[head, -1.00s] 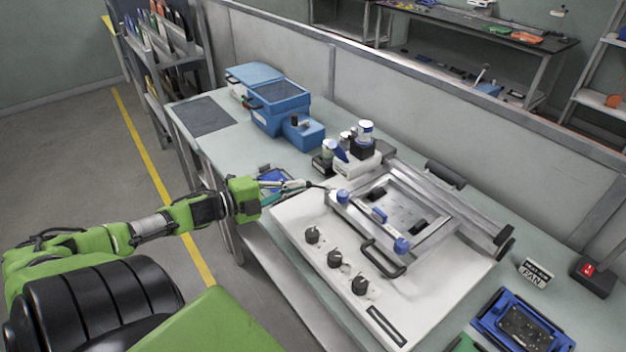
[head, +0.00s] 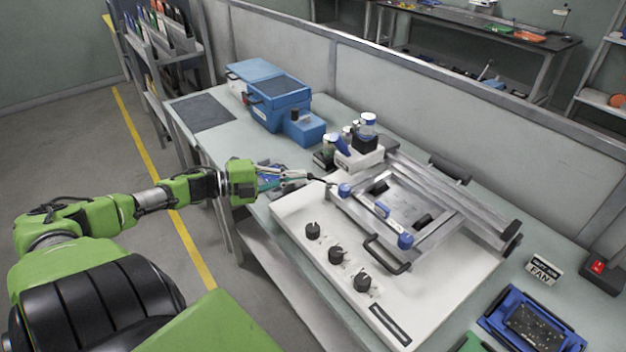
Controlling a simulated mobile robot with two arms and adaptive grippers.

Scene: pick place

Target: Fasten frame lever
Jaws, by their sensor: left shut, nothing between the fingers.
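A metal frame (head: 462,205) lies on a white base plate (head: 312,272) on the workbench. Blue lever knobs sit along its front: a left one (head: 344,190), a middle one (head: 382,210) and a right one (head: 405,241). A dark handle (head: 386,262) sticks out at the front. My left gripper (head: 325,183) reaches in from the left, shut and empty, its tips close beside the left blue knob. I cannot tell whether they touch it. My right gripper is not in view.
Several black knobs (head: 335,255) stand on the front of the plate. Bottles (head: 367,130) in a white holder stand behind the frame. Blue boxes (head: 279,104) are at the back left. A FAN sign (head: 543,270), a red switch box (head: 601,269) and a blue tray (head: 530,322) are at right.

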